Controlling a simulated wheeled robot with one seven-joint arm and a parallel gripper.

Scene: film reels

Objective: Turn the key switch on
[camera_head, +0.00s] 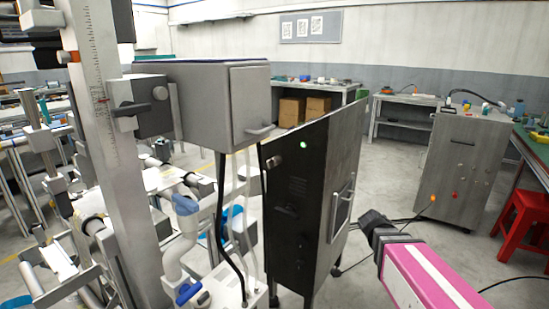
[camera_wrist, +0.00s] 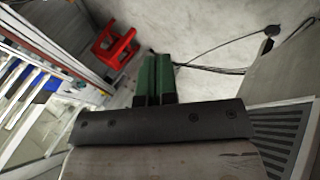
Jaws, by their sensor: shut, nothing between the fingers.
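A dark upright cabinet (camera_head: 312,200) stands in the middle of the head view. Its narrow front carries a lit green lamp (camera_head: 302,144) and a small protruding knob-like part (camera_head: 274,161), which may be the key switch; it is too small to tell its turn position. My arm, pink with a white stripe, enters at the lower right. Its dark end is right of the cabinet and apart from it. In the wrist view my gripper (camera_wrist: 155,82) has its two green fingers side by side, shut and empty, over the floor. No key switch shows in the wrist view.
A grey cabinet (camera_head: 462,160) with orange and red knobs stands at right, near a red stool (camera_head: 522,225) that also shows in the wrist view (camera_wrist: 115,45). A grey box on a column and white pipework fill the left. Cables lie across the floor between the cabinets.

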